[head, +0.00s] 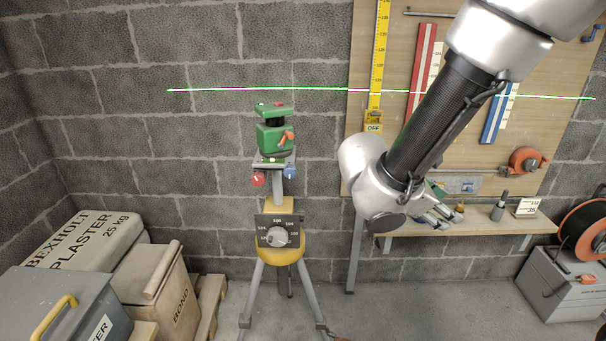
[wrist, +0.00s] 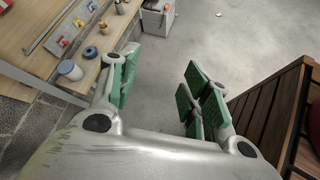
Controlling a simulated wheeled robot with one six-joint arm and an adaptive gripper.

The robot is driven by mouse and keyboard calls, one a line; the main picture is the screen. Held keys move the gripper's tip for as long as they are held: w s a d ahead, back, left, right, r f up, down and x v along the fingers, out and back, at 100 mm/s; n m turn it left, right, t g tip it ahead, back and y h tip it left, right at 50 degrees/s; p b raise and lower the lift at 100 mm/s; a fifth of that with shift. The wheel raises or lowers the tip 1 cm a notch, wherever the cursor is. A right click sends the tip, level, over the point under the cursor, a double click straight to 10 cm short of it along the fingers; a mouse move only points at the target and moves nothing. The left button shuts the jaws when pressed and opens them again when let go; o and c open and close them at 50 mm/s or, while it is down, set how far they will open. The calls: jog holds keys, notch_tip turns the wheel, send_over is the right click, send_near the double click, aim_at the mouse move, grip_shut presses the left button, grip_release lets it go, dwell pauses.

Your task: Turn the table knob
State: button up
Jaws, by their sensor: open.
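The table knob (head: 278,237) is a pale round dial on a dark numbered plate (head: 292,220), at the yellow head of a tripod stand. A green laser level (head: 273,138) with an orange lever stands on top of the same stand. My gripper (head: 440,216) is to the right of the stand, well apart from the knob, pointing right toward the bench. In the wrist view my gripper (wrist: 158,95) shows its green pads spread wide with nothing between them. The knob is not in the wrist view.
A wooden bench (head: 470,227) with small bottles stands at right under a pegboard (head: 545,130). An orange cable reel (head: 583,228) sits on a grey box. Plaster bags (head: 85,240), a bond box (head: 160,290) and a grey case (head: 60,305) fill the left. A bright line crosses the wall.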

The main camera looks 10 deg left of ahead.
jog(key=w+a+f+n+t, duration=0.2)
jog(key=a+n+t, duration=0.25)
jog(key=a, duration=0.35)
jog(key=n+t+y, duration=0.7)
jog(key=n+y, duration=0.7)
jog(key=n, duration=0.1)
send_near(290, 174)
jog(key=x, duration=1)
jog(key=shift+a, duration=0.1)
jog(key=shift+h, duration=0.4)
jog(key=c, duration=1)
jog(key=shift+n, duration=1.55)
jog(key=shift+c, duration=0.2)
jog(key=o, duration=1)
